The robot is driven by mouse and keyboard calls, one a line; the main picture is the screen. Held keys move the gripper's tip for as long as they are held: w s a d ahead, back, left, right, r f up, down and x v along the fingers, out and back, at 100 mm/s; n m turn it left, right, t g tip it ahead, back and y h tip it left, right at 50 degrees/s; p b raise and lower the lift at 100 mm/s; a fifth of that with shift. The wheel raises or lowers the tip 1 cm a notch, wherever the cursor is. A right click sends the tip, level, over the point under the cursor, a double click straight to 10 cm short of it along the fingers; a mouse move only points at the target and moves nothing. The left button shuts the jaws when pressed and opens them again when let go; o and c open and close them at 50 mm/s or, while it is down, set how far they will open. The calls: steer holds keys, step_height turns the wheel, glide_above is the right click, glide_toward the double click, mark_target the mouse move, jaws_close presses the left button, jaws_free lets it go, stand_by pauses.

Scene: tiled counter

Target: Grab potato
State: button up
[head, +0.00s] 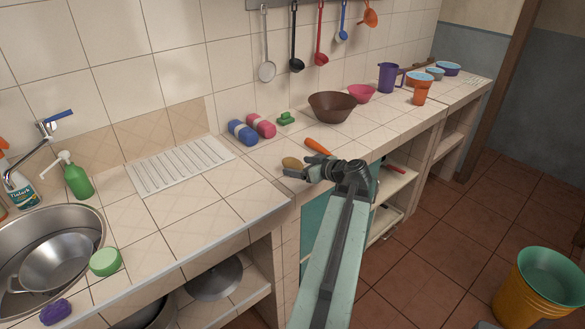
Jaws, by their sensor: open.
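The potato (291,163) is a small yellow-brown oval lying on the tiled counter (275,158) near its front edge. My gripper (295,171) is over the counter edge, right at the near side of the potato, with its fingers open. The fingers look close to the potato, but I cannot tell whether they touch it. The lower right part of the potato is near or behind the dark finger. My arm reaches up from the bottom of the view.
A carrot (318,146) lies just behind my gripper. Blue (243,132) and pink (262,125) rolls, a green item (286,118) and a brown bowl (332,107) stand farther back. A white drainboard (180,165) and sink (88,225) are left. A yellow bucket (540,300) stands on the floor.

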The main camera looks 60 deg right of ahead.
mark_target(293, 159)
steer(key=x, duration=0.2)
steer(key=b+x, duration=0.1)
steer(key=x, duration=0.1)
steer(key=shift+w+d+f, duration=0.1)
steer(key=shift+w+d, duration=0.1)
steer(key=shift+d, duration=0.05)
steer(key=c, duration=1.6)
step_height(293, 159, up, 4)
steer(key=p, duration=0.3)
steer(key=s, duration=0.5)
steer(key=s+p, duration=0.1)
steer(key=s, duration=0.4)
steer(key=s+r, duration=0.1)
steer(key=s, duration=0.5)
steer(key=shift+p, duration=0.4)
